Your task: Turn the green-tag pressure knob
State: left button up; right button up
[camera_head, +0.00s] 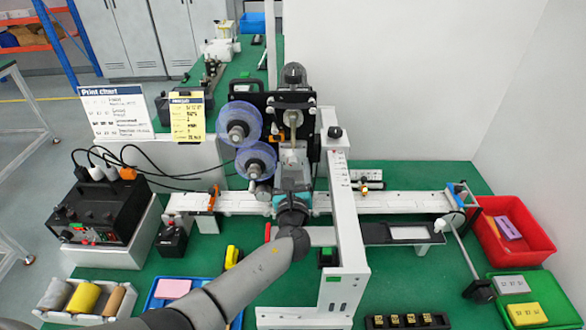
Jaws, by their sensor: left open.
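The coding machine (338,200) stands in the middle of the green bench, with a white upright frame. A black knob (335,132) sits at the top of this frame. A small green tag (333,279) shows low on the frame's foot; I cannot tell which knob it belongs to. My left arm rises from the bottom left, and my left gripper (291,188) is in front of the machine's middle, left of the upright and below the black knob. The gripper is open; its fingertips are largely hidden by my wrist. My right gripper is not in view.
Two clear bluish reels (240,124) sit left of the machine. A black control box (105,212) with cables stands at left. A red bin (512,228) and a green bin (530,298) stand at right. A white conveyor (405,201) crosses the bench.

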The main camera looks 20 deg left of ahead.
pick_arm(q)
jog(key=v, duration=1.5)
jog(key=shift+s, duration=0.1)
